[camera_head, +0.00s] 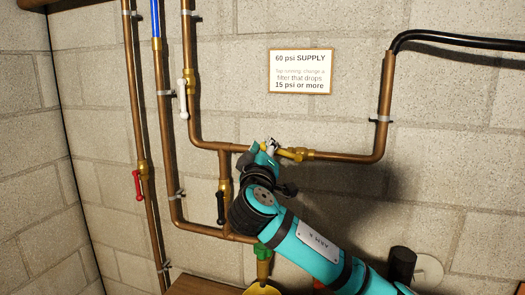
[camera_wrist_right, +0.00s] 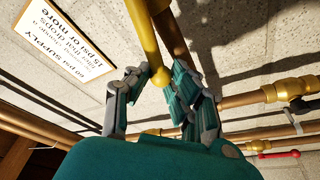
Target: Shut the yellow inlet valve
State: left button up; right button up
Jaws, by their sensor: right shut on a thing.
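The yellow inlet valve's lever (camera_head: 286,152) shows on the horizontal copper pipe below the sign, beside a brass fitting (camera_head: 303,154). From the head it looks roughly in line with the pipe; its exact angle is hard to tell. My right gripper (camera_head: 268,147) is at the lever's left end and partly hides the pipe behind. In the right wrist view the yellow lever (camera_wrist_right: 148,40) comes down from the top edge, its rounded end between the fingers of my right gripper (camera_wrist_right: 160,88), which is shut on it. My left gripper is not in view.
Other levers are near: white (camera_head: 183,98), red (camera_head: 137,185) and black (camera_head: 220,207). A green fitting (camera_head: 262,251) sits under my right arm. A sign (camera_head: 301,71) hangs above. Copper pipes run close to the block wall, and a black hose (camera_head: 455,39) leaves at upper right.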

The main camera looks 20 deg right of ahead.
jog(key=shift+d+r, duration=0.1)
jog(key=shift+r, duration=0.1)
jog(key=shift+s+d+r+p, duration=0.25)
jog(key=shift+r+p, duration=0.1)
jog(key=shift+r, duration=0.2)
jog(key=shift+s+d+r+p, duration=0.1)
jog(key=shift+d+r+p, duration=0.15)
jog(key=shift+r, duration=0.35)
jog(key=shift+s+d+r+p, duration=0.45)
jog(key=shift+d+r+p, duration=0.15)
jog(key=shift+r, duration=0.25)
jog(key=shift+d, duration=0.15)
grip_shut()
